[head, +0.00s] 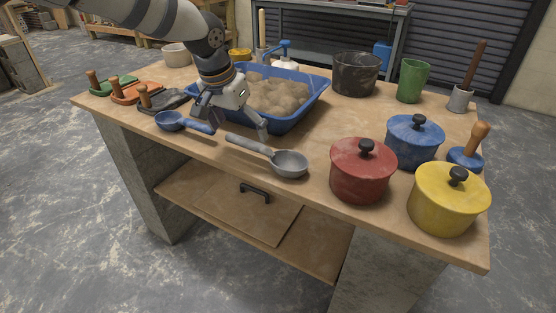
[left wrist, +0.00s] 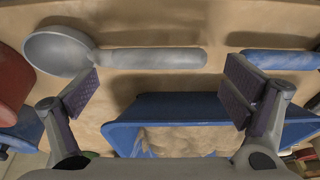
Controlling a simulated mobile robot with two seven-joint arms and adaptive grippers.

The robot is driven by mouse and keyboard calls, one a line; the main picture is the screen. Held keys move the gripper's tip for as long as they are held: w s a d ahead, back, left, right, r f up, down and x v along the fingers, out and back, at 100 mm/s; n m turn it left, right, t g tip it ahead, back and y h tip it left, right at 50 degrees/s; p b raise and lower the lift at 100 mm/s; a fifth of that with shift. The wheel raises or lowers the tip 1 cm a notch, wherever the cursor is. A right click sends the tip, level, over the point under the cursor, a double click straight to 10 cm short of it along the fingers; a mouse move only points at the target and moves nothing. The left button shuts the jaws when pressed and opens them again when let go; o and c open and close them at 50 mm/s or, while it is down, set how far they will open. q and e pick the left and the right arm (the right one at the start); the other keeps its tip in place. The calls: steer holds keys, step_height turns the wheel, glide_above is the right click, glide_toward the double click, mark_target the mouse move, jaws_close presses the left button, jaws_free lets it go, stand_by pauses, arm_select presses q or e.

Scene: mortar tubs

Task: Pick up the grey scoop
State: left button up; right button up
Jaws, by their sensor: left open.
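The grey scoop (head: 290,164) lies on the near edge of the table, its round bowl to the right and its handle pointing back left. In the left wrist view the scoop (left wrist: 150,58) lies across the top, bowl at the left. My left gripper (head: 232,119) is open and empty, over the near side of the blue tub, just behind the scoop's handle. In the left wrist view its two fingers (left wrist: 163,92) are wide apart, with the handle beyond them, not between the pads. My right gripper is not in view.
A blue scoop (head: 169,120) lies left of the grey one. The blue tub (head: 290,122) holds a sandy mix. Red (head: 360,172), blue (head: 413,144) and yellow (head: 447,200) lidded pots stand right of the scoop. Several trowels (head: 135,93) lie at the left end.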

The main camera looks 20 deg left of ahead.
mark_target(244, 139)
arm_select(q)
steer(key=x, duration=0.4)
steer(key=shift+s+f, duration=0.1)
steer(key=shift+f, duration=0.15)
steer(key=shift+r, duration=0.1)
steer(key=shift+d, duration=0.1)
steer(key=c, duration=1.6)
steer(key=shift+r, duration=0.1)
